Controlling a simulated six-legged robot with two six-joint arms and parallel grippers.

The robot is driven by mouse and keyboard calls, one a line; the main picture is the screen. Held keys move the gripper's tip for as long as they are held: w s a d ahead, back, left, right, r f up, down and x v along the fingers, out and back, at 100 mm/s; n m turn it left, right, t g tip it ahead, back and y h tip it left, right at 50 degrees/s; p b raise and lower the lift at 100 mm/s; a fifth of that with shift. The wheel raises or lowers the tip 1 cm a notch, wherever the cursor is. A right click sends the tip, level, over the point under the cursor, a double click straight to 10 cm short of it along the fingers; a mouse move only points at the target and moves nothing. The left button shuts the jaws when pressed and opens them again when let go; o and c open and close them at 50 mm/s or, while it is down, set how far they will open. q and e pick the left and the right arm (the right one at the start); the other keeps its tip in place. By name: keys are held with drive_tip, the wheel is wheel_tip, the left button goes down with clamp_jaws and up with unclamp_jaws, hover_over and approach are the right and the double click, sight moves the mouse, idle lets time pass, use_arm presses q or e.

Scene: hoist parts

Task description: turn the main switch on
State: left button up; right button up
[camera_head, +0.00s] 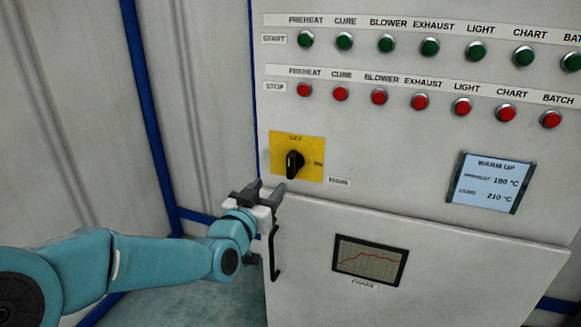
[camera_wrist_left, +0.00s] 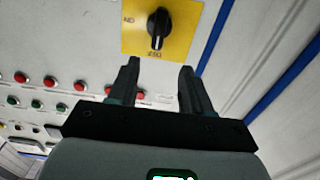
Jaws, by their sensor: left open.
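The main switch is a black rotary knob (camera_head: 294,163) on a yellow plate (camera_head: 311,145) on the grey cabinet front. The plate reads OFF at the top and ON at the right, and the knob stands about upright, toward OFF. My left gripper (camera_head: 267,191) is open and empty, below and a little left of the knob in the head view. In the left wrist view the knob (camera_wrist_left: 158,28) is ahead of the two open fingers (camera_wrist_left: 158,82), apart from them; the picture is upside down there. My right gripper is not in view.
Rows of green start buttons (camera_head: 429,47) and red stop buttons (camera_head: 420,101) run above the switch. A WARM UP display (camera_head: 490,182) is at the right. A chart screen (camera_head: 370,260) and a black door handle (camera_head: 274,255) are below. A blue post (camera_head: 147,90) stands left.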

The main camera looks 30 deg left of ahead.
sight(289, 164)
use_arm(q)
drive_tip(key=x, duration=0.8)
drive_tip(key=p+x, duration=0.1)
drive_tip(key=x, duration=0.3)
drive_tip(key=shift+w+d, duration=0.2)
drive_tip(key=shift+w, duration=0.05)
clamp_jaws()
